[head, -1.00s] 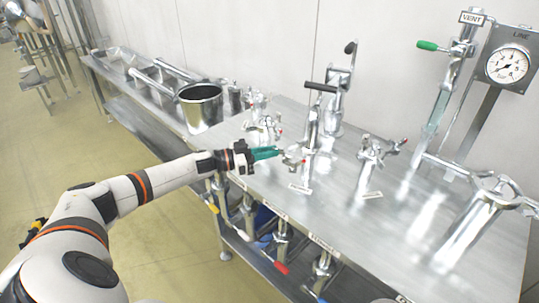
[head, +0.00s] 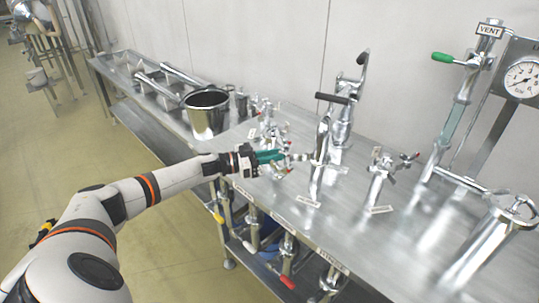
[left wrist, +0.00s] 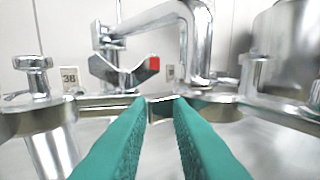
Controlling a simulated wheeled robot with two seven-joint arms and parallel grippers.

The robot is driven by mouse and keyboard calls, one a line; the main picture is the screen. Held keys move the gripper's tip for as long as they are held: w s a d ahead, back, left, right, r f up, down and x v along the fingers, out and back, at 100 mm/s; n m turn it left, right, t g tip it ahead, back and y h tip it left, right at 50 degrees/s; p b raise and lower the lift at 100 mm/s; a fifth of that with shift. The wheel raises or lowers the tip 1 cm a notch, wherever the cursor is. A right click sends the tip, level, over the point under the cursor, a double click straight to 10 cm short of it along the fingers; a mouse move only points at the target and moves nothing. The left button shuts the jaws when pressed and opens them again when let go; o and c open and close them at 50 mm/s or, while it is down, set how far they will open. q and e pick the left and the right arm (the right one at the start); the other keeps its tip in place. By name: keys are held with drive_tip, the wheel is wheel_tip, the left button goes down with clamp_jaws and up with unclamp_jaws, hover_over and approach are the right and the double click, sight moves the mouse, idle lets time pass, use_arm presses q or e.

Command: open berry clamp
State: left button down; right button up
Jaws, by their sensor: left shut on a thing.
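My left gripper (head: 284,155) has teal fingers and reaches over the front edge of the steel bench, among small shiny clamps. In the left wrist view its fingertips (left wrist: 160,101) are close together on a narrow metal part (left wrist: 164,110) of a clamp. A winged metal piece with a red tip (left wrist: 125,72) stands just beyond the fingers. Round metal clamp parts lie to the left (left wrist: 38,115) and right (left wrist: 215,106). I cannot read which fitting is the berry clamp. My right gripper is not in view.
A tall post with a black handle (head: 332,98) stands close right of the gripper. A metal bucket (head: 207,115) is behind left. Another clamp (head: 380,175), a vent valve and a gauge (head: 523,77) are farther right. A "38" tag (left wrist: 69,79) shows in the wrist view.

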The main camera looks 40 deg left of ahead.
use_arm(q)
drive_tip(key=shift+w+d+r, duration=0.1)
drive_tip(key=shift+w+r, duration=0.1)
drive_tip(key=shift+r, duration=0.25)
drive_tip(key=c, duration=1.6)
unclamp_jaws()
drive_tip(key=shift+w+f, duration=0.1)
drive_tip(key=shift+d, duration=0.1)
